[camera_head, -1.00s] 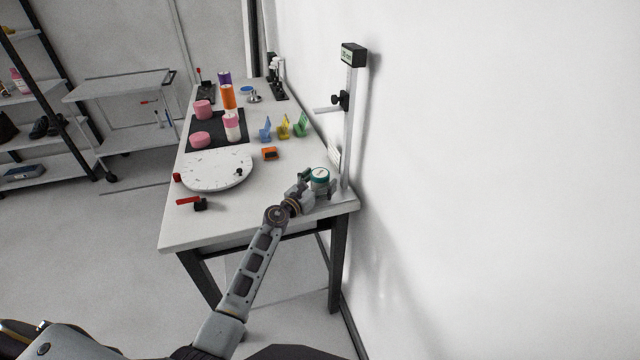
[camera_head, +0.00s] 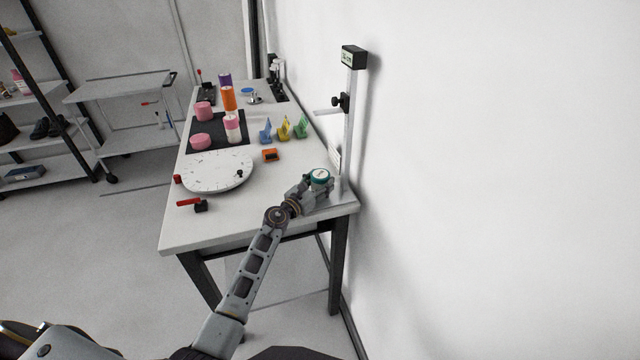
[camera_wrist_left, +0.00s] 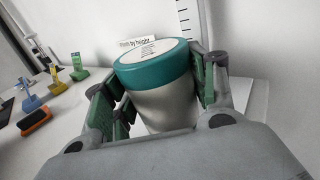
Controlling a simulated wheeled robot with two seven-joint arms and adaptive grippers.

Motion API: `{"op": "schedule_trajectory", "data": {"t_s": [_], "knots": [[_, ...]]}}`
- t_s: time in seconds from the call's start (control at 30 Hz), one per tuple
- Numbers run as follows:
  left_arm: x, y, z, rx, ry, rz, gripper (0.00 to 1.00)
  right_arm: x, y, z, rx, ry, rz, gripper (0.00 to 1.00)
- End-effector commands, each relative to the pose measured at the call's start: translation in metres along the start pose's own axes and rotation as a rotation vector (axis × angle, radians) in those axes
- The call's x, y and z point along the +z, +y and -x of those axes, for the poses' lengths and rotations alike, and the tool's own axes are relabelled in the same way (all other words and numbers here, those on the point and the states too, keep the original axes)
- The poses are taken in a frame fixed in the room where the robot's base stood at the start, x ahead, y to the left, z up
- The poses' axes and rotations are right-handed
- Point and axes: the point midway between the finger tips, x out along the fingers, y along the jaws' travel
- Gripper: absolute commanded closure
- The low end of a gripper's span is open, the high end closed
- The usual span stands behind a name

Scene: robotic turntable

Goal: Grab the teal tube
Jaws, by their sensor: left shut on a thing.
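The teal tube (camera_head: 319,175) is a short grey container with a teal lid and a white top label. It stands upright at the near right corner of the table, beside the height gauge. My left gripper (camera_head: 317,184) is shut on it. In the left wrist view the teal tube (camera_wrist_left: 157,85) sits between the green-padded fingers of my left gripper (camera_wrist_left: 160,95), one on each side. The tube's lower end is hidden behind the gripper's body, so I cannot tell whether it touches the base. My right gripper is not in view.
The height gauge (camera_head: 349,130) rises right behind the tube, close to the wall. A white round turntable (camera_head: 205,180), an orange block (camera_head: 270,155) and blue, yellow and green holders (camera_head: 284,130) stand farther left and back.

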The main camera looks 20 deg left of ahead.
Motion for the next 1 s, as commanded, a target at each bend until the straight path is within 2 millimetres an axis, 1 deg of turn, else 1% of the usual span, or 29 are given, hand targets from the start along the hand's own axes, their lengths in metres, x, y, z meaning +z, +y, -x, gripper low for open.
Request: {"op": "schedule_trajectory", "data": {"t_s": [0.27,0.53,0.8,1.0], "knots": [[0.024,0.001,0.0,0.001,-0.003,-0.004,0.7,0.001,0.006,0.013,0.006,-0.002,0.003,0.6],[0.056,0.0,0.0,0.0,-0.003,-0.002,0.7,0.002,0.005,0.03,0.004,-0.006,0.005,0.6],[0.085,0.0,0.0,0.0,-0.003,-0.001,0.7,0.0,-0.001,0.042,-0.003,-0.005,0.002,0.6],[0.096,0.0,0.0,0.0,-0.002,-0.001,0.7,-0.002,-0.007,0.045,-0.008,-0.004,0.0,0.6]]}}
